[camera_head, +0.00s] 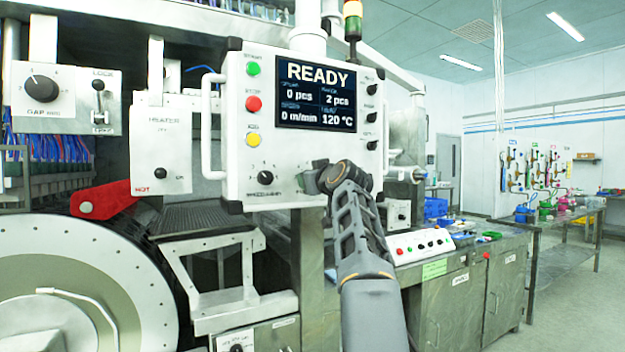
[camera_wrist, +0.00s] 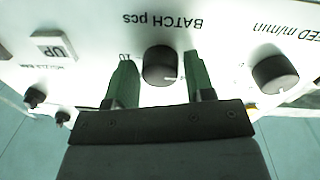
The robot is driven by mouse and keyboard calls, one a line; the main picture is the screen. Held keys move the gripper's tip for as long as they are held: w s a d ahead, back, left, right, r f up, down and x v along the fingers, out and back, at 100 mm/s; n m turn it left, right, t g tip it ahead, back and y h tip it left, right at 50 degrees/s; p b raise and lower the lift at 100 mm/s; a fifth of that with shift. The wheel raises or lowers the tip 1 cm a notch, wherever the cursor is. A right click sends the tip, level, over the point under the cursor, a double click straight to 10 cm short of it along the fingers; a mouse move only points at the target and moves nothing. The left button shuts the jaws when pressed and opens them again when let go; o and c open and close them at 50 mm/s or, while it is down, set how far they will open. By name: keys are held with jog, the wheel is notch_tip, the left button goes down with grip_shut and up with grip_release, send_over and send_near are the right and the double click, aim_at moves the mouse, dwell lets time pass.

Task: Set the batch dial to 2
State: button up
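The batch dial (camera_wrist: 160,66) is a round black knob under the upside-down label "BATCH pcs" in the wrist view. A white mark shows on its lower right edge in that picture, and a "10" is printed to its left. My gripper (camera_wrist: 160,59) is open, with one green finger on each side of the dial and visible gaps between them. In the head view my gripper (camera_head: 316,180) is at the lower right of the white control panel (camera_head: 232,150) and hides the dial. The panel's screen (camera_head: 316,94) reads READY, 0 pcs, 2 pcs, 0 m/min and 120 °C.
The feed dial (camera_wrist: 275,74) is close beside the right finger in the wrist view; it also shows in the head view (camera_head: 265,178). A white UP button (camera_wrist: 53,46) and small black switches (camera_wrist: 35,97) are to the left. A handle (camera_head: 208,125) stands out from the panel's left side.

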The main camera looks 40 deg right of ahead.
jog(key=shift+o, duration=1.2)
jog(key=s+a+b, duration=0.2)
jog(key=s+b, duration=0.3)
jog(key=s, duration=0.8)
jog(key=shift+s+a, duration=0.25)
jog(key=shift+a, duration=0.1)
